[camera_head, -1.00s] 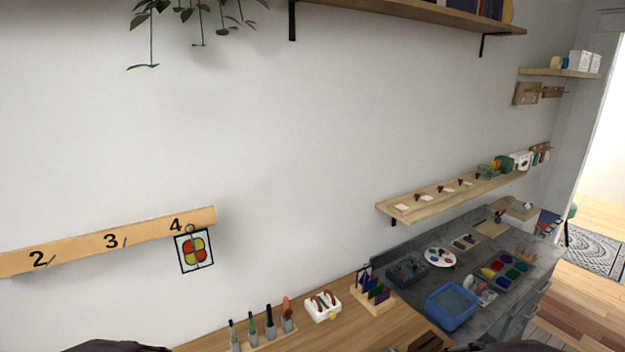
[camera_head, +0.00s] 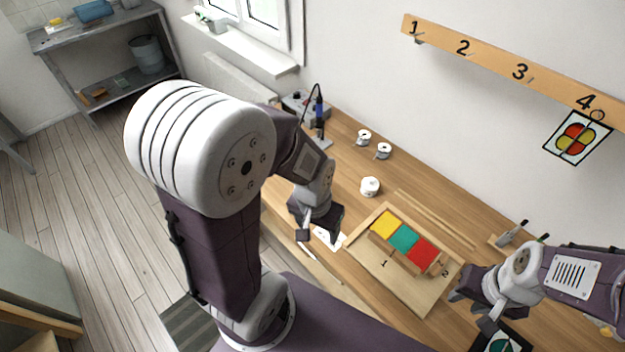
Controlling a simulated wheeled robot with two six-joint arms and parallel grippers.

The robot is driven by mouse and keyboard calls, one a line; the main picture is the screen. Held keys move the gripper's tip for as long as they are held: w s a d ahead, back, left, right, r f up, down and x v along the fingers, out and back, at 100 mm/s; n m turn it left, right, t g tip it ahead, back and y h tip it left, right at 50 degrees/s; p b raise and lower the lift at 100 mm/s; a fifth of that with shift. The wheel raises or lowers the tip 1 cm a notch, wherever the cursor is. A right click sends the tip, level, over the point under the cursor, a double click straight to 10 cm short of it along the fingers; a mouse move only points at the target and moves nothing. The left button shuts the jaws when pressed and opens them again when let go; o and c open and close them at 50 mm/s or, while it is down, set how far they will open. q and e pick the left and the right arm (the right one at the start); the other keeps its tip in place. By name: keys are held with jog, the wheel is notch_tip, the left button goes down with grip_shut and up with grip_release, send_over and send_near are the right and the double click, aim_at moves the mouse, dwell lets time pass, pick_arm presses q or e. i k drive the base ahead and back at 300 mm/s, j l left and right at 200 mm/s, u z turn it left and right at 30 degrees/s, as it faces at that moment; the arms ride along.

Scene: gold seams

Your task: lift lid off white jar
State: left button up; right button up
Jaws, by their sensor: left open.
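A small white jar (camera_head: 370,188) stands upright on the wooden workbench, behind the tile board. It is too small to tell its lid from its body. My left gripper (camera_head: 318,236) is open and empty over the bench's front edge, apart from the jar, to its left and nearer to me. My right gripper (camera_head: 473,311) has its fingers apart, at the right end of the tile board and well away from the jar.
A wooden board (camera_head: 430,300) holds yellow, green and red tiles. Two small spools (camera_head: 383,151) and a soldering station (camera_head: 298,103) stand farther back. Thin strips (camera_head: 435,218) lie right of the jar. A picture (camera_head: 577,137) hangs on peg 4.

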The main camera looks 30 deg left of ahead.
aim_at(368, 182)
jog(key=u, duration=0.4)
jog(key=i+j, duration=0.15)
jog(key=j, duration=0.2)
jog(key=i+j, duration=0.15)
jog(key=j, duration=0.2)
jog(key=i+j, duration=0.15)
jog(key=j, duration=0.2)
jog(key=i+j, duration=0.15)
jog(key=j, duration=0.2)
jog(key=i+j, duration=0.15)
jog(key=j, duration=0.2)
